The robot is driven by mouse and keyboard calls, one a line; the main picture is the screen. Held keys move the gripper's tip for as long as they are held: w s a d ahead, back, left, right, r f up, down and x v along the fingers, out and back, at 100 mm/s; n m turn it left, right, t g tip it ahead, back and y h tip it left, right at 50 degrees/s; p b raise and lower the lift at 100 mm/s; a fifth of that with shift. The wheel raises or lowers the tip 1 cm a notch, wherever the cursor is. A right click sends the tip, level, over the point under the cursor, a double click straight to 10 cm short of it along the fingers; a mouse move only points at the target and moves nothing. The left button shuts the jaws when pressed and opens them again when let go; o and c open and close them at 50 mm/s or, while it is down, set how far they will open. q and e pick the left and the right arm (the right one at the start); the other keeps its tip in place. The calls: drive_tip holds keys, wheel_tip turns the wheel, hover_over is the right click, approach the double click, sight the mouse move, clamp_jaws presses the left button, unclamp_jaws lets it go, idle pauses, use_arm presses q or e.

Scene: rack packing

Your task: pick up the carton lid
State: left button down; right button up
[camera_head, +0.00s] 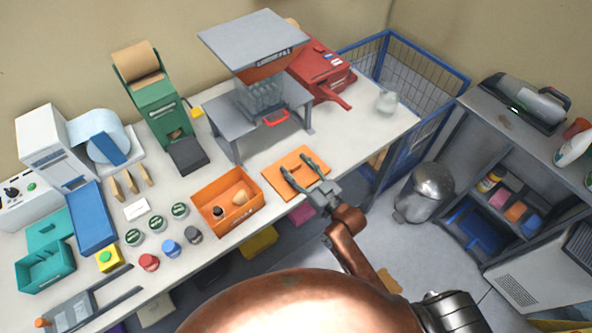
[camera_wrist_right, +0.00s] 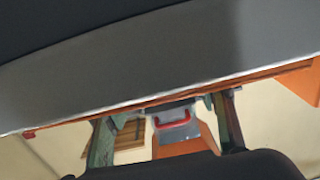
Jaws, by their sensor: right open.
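The carton lid, a flat orange panel (camera_head: 283,183), lies on the table to the right of the orange carton (camera_head: 213,188). The carton is an open box with a few items inside. My right gripper (camera_head: 299,164) is open over the lid, its two fingers spread across the panel's upper right part. In the head view I cannot tell whether the fingers touch the lid. In the right wrist view the two fingers (camera_wrist_right: 165,122) stand apart beside a thin orange strip; I cannot tell if this is the lid's edge. My left gripper is not in view.
A grey press-like machine with a red handle (camera_head: 276,118) stands behind the lid. Jars and small items (camera_head: 172,248) lie left of the carton. The white table (camera_head: 365,130) is clear right of the lid.

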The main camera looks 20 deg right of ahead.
drive_tip(key=c, duration=1.2)
drive_tip(key=shift+r, duration=0.15)
